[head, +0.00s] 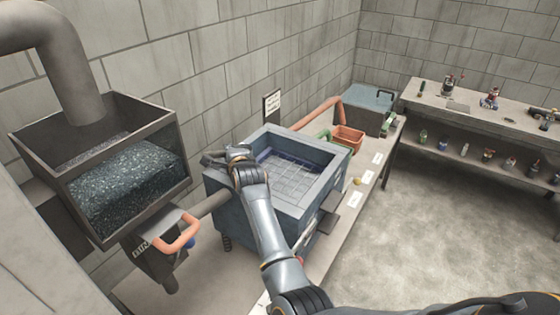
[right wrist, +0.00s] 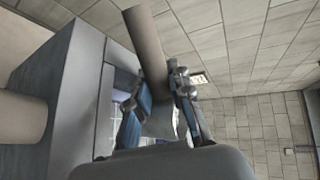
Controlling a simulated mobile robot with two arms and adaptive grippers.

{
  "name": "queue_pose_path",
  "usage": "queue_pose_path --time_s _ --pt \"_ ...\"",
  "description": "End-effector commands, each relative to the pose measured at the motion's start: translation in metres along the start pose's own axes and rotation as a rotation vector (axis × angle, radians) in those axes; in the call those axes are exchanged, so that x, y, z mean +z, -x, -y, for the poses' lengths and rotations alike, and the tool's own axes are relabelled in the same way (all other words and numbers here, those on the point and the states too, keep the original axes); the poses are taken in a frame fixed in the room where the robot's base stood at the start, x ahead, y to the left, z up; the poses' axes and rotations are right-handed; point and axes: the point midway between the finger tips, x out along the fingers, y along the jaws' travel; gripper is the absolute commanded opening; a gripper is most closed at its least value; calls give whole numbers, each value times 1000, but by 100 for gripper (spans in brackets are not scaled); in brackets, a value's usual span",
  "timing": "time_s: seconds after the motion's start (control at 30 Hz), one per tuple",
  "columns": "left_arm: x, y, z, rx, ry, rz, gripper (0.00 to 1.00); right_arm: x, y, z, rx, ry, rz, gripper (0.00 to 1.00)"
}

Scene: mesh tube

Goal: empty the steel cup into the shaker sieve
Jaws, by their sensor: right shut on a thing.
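The shaker sieve (head: 295,178) is a square mesh tray sunk in the top of a blue-grey machine in the middle of the head view. My right gripper (head: 220,157) is over the machine's left rim, beside the mesh. In the right wrist view its two fingers (right wrist: 160,112) are shut on a grey-brown cylindrical thing (right wrist: 147,45), which I take to be the steel cup. The cup's mouth and contents cannot be made out in either view. My left gripper is in neither view.
A glass-sided hopper (head: 130,180) of dark grains stands at the left, with an orange handle (head: 178,238) below it. A pipe (head: 210,205) lies between it and the shaker. An orange-brown bin (head: 347,138) and a blue-grey box (head: 365,108) are behind; a shelf bench (head: 470,115) is right.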

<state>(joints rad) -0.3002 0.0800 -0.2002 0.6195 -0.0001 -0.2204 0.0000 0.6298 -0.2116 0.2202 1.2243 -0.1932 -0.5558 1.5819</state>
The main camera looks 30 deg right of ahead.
Motion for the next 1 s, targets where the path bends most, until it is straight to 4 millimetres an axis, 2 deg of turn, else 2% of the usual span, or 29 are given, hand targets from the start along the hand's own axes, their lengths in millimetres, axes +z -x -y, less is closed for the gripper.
queue_pose_path --time_s 0.2,0.4,1.0 --pt "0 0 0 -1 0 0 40 -14 -1 -8 -20 -107 37 0" --pt "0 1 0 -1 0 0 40 -26 1 -8 -40 -226 79 0" --pt "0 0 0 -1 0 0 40 -42 8 2 -62 -381 133 0"
